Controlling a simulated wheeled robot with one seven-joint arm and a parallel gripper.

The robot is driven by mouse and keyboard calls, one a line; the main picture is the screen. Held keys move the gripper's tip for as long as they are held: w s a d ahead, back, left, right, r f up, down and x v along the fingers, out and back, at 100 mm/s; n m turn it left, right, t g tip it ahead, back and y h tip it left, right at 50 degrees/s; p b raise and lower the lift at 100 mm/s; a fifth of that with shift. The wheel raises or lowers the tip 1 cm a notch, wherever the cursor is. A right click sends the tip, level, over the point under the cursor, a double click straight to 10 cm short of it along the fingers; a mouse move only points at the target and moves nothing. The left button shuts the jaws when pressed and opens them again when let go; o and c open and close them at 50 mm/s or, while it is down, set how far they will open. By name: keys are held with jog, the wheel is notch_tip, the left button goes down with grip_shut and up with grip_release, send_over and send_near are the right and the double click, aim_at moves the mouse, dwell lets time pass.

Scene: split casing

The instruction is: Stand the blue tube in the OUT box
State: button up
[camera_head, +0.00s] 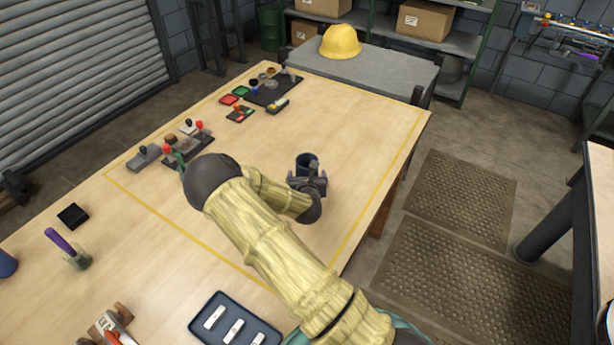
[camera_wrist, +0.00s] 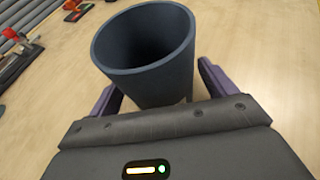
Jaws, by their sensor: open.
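The blue tube (camera_head: 305,160) stands upright on the table, a dark blue hollow cylinder. In the wrist view the tube (camera_wrist: 150,60) is large, its open mouth tilted toward the camera. My gripper (camera_head: 309,176) is low over the table at the tube. Its fingers are open, one on each side of the tube; in the wrist view my gripper (camera_wrist: 158,88) shows gaps between fingers and wall. The tube's lower part is hidden by the gripper body. I cannot make out any box marked OUT.
A dark blue tray (camera_head: 206,336) with pale pieces lies at the table's near edge. A small black square dish (camera_head: 73,215) and a purple-handled tool (camera_head: 60,241) are at left. Fixtures with red knobs (camera_head: 199,125) stand at back left. The table right of the tube is clear.

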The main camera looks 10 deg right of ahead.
jog(key=shift+r, duration=0.2)
jog(key=b+v, duration=0.2)
jog(key=v, duration=1)
jog(key=shift+b, duration=0.35)
jog(key=shift+f, duration=0.1)
